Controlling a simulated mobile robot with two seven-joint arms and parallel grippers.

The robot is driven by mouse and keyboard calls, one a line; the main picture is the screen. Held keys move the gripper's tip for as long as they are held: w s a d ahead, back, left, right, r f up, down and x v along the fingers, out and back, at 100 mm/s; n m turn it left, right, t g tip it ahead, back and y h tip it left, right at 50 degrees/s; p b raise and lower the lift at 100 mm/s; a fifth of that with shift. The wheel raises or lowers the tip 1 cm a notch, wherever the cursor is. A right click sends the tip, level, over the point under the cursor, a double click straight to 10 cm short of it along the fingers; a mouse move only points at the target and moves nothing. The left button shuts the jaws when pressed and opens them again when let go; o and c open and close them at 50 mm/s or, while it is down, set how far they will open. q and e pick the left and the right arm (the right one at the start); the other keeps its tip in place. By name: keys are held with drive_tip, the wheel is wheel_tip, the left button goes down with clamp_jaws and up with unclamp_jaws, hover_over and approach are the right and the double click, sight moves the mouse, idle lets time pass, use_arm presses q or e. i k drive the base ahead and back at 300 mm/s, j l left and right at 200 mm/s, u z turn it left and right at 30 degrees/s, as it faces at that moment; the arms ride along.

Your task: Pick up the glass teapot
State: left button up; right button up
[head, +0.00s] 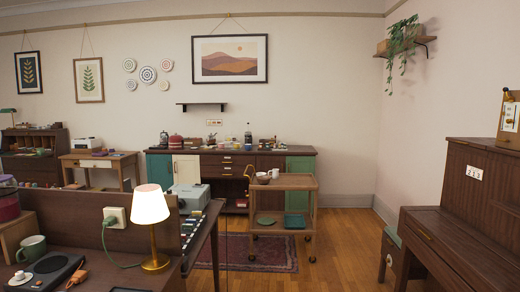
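I cannot make out a glass teapot for certain in the head view. Several small vessels stand on the long sideboard (232,152) at the back wall, among them a reddish kettle-like pot (176,141) and a dark bottle (248,136); they are too small to tell their material. Cups or small pots (263,179) stand on the wooden trolley (296,183) in front of the sideboard. Neither of my grippers is in view.
Close at the lower left is a dark desk with a lit lamp (150,212), a green mug (32,248) and a dark hot plate (50,266). A brown piano (455,222) stands at the right. Wooden floor (345,250) lies open between the trolley and the piano.

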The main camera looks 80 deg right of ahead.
sight(210, 141)
drive_tip(key=z, duration=2.35)
